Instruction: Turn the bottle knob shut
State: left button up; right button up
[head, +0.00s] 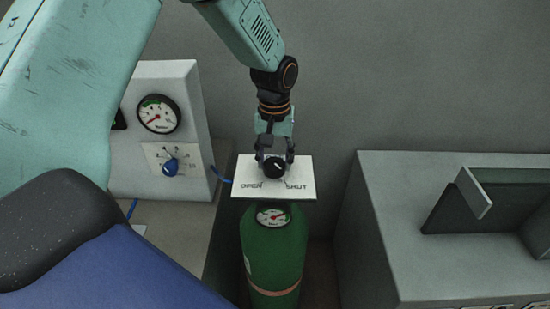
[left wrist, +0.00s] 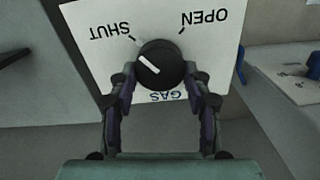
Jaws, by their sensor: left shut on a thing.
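My left gripper (head: 275,163) is shut on the round black bottle knob (head: 274,168), its fingers on either side of it. The knob sits on a white plate (head: 305,172) marked OPEN and SHUT, above a green gas bottle (head: 272,250). In the left wrist view the plate (left wrist: 215,50) appears upside down, and my gripper (left wrist: 160,80) holds the knob (left wrist: 168,57). The knob's white line points up and left, on the SHUT side. I cannot tell whether it lines up exactly with the SHUT mark. My right gripper is out of view.
A grey panel (head: 190,95) with a gauge (head: 158,114) and a blue knob (head: 170,167) stands to the left. A large grey box (head: 385,210) with a recess stands to the right. A gauge (head: 273,215) sits on the bottle's top, below the plate.

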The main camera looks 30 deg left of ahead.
aim_at(274, 162)
pick_arm(q)
jog(key=shift+s+n, duration=0.1)
jog(key=shift+n, duration=0.5)
jog(key=shift+f, duration=0.1)
jog(key=o, duration=1.2)
jog(key=shift+c, duration=0.2)
notch_tip(274, 162, up, 12)
jog(key=shift+s, duration=0.1)
